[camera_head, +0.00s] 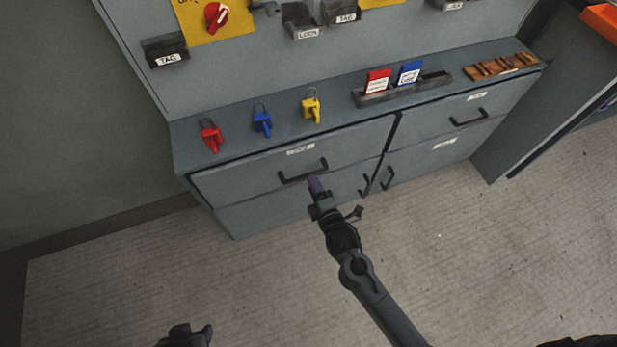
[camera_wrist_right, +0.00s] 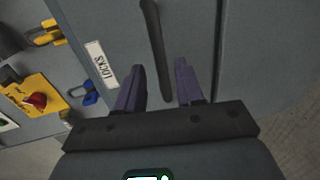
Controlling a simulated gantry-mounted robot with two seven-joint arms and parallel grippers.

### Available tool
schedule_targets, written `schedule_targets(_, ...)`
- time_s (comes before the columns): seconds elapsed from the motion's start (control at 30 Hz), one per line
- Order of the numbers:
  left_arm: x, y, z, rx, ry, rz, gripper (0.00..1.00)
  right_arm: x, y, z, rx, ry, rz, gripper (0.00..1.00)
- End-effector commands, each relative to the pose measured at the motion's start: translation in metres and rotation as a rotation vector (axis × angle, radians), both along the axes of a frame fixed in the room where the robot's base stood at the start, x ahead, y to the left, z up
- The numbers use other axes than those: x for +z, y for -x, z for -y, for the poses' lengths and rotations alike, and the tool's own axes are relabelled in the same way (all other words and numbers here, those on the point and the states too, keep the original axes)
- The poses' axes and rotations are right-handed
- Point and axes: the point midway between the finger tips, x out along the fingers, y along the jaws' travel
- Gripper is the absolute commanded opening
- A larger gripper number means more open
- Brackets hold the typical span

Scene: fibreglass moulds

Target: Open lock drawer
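The lock drawer (camera_head: 250,178) is the upper left grey drawer of the cabinet and looks shut. Its dark bar handle (camera_head: 303,172) also shows in the right wrist view (camera_wrist_right: 155,45), beside a white label (camera_wrist_right: 101,66) reading LOCKS. My right gripper (camera_head: 316,184) is at the right end of this handle. In the right wrist view its two purple fingers (camera_wrist_right: 160,82) are apart, with the handle's near end between them; I cannot tell whether they touch it. My left gripper (camera_head: 185,336) shows only partly at the bottom edge, away from the cabinet, its fingers unclear.
A rack (camera_head: 372,98) holds red and blue tags. Another drawer (camera_head: 455,105) is at the right, with doors below. The floor (camera_head: 480,260) in front is clear.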

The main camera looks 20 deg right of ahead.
Motion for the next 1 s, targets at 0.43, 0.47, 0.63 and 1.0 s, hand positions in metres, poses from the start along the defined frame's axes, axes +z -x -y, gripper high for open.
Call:
schedule_targets(0.43, -0.028, 0.0, -0.002, -0.005, -0.008, -0.002, 0.43, -0.011, -0.05, 0.001, 0.001, 0.0, 0.001, 0.37)
schedule_targets(0.47, -0.028, 0.0, -0.002, -0.005, -0.01, -0.002, 0.43, -0.011, -0.051, 0.001, 0.001, 0.0, 0.001, 0.37)
schedule_targets(0.63, -0.028, 0.0, -0.003, -0.009, -0.013, -0.001, 0.43, -0.011, -0.053, 0.001, 0.001, 0.0, 0.0, 0.37)
schedule_targets(1.0, -0.028, 0.0, -0.002, -0.006, -0.01, -0.002, 0.43, -0.011, -0.052, 0.001, 0.0, 0.0, 0.0, 0.05)
